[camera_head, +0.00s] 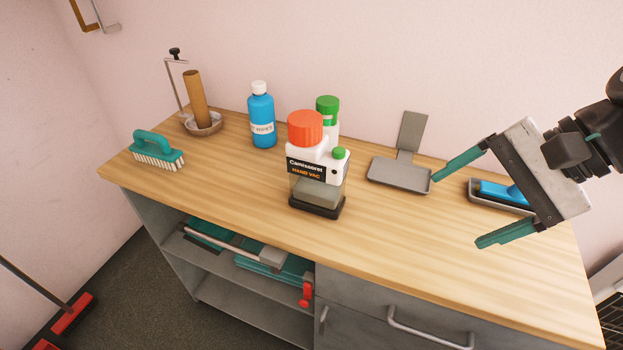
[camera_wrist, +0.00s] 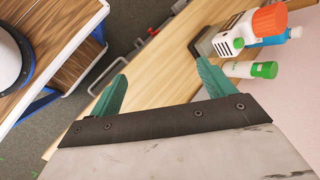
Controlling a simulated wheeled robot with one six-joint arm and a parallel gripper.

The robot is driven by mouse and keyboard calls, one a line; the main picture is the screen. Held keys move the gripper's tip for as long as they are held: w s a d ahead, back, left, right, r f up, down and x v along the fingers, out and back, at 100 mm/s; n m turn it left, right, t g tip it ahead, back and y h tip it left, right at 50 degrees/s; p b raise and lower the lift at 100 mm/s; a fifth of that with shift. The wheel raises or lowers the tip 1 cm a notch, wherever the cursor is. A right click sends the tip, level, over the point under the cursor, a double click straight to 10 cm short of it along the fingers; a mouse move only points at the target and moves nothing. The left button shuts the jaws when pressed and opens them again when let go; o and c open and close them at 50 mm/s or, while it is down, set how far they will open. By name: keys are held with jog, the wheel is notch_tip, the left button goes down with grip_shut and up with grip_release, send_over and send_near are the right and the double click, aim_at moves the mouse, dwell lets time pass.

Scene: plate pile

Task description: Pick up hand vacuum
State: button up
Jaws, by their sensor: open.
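The hand vacuum (camera_head: 318,172) stands upright in the middle of the wooden bench. It has a white body, an orange-red cap, a green knob, a dark label, a clear lower part and a black base. It also shows in the wrist view (camera_wrist: 234,33), at the upper right. My gripper (camera_head: 455,205) is open and empty above the right part of the bench, to the right of the vacuum and apart from it. Its two teal fingers show in the wrist view (camera_wrist: 158,90), with bench and floor between them.
A white bottle with a green cap (camera_head: 328,106) stands close behind the vacuum. A blue bottle (camera_head: 262,118) is behind left. A grey dustpan (camera_head: 398,174) lies between vacuum and gripper. A teal brush (camera_head: 157,148) is at the left. The bench front (camera_head: 420,265) is clear.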

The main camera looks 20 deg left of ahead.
jog(key=w+a+m+y, duration=0.4)
jog(key=w+a+m, duration=0.1)
jog(key=a, duration=0.4)
jog(key=m+t+y, duration=0.2)
jog(key=m, duration=0.5)
send_near(325, 145)
jog(key=x, duration=0.3)
jog(key=shift+m, duration=0.5)
jog(key=x, duration=0.8)
jog(key=shift+s+a, duration=0.1)
jog(key=shift+a, duration=0.1)
grip_shut()
